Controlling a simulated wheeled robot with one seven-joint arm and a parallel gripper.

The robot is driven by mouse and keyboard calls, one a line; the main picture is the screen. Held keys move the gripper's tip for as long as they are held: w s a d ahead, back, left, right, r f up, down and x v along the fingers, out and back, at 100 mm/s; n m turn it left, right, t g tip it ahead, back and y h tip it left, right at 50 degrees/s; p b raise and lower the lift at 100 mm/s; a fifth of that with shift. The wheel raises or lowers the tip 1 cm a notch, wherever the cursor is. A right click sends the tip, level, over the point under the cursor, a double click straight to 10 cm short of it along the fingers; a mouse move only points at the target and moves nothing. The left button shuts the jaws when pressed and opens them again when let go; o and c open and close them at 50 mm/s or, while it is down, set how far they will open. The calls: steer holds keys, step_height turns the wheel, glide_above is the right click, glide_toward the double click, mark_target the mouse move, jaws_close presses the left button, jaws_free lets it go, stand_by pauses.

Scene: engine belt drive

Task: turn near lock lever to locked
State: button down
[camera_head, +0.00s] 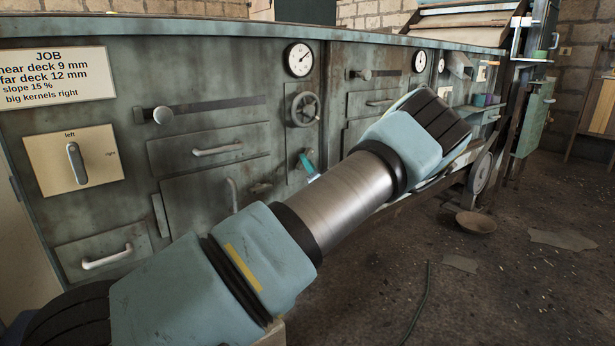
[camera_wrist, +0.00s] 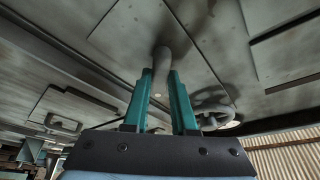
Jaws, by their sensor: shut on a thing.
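In the wrist view, my gripper (camera_wrist: 160,73) has its two teal fingers on either side of a grey lever (camera_wrist: 166,48) and is shut on it. I take this as the near lock lever; no marking on it can be read. The lever stands out from the grey-green machine panel. In the head view, a teal part of my gripper (camera_head: 307,166) shows at the panel below the handwheel, beyond my arm. The lever itself cannot be made out there, and its locked or unlocked position cannot be read.
The handwheel (camera_head: 303,109) is just above my gripper, and also shows close to the fingers in the wrist view (camera_wrist: 214,110). A bowl (camera_head: 476,222) lies on the floor at right.

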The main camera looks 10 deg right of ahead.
steer(key=n+y+b, duration=0.2)
steer(key=n, duration=0.2)
steer(key=n+y+b, duration=0.2)
steer(key=n+b, duration=0.1)
steer(key=n, duration=0.1)
steer(key=n+y+b, duration=0.2)
steer(key=n+b, duration=0.1)
steer(key=n, duration=0.1)
steer(key=shift+w+d+f+g, duration=0.1)
steer(key=shift+d+f+g, duration=0.15)
steer(key=shift+d+g, duration=0.1)
steer(key=shift+r+n+b, duration=0.1)
steer(key=shift+n+b, duration=0.2)
steer(key=shift+b, duration=0.05)
steer(key=c, duration=0.7)
jaws_free()
steer(key=p+v, duration=0.1)
steer(key=v, duration=0.9)
steer(key=shift+s+d, duration=0.2)
steer(key=shift+s, duration=0.1)
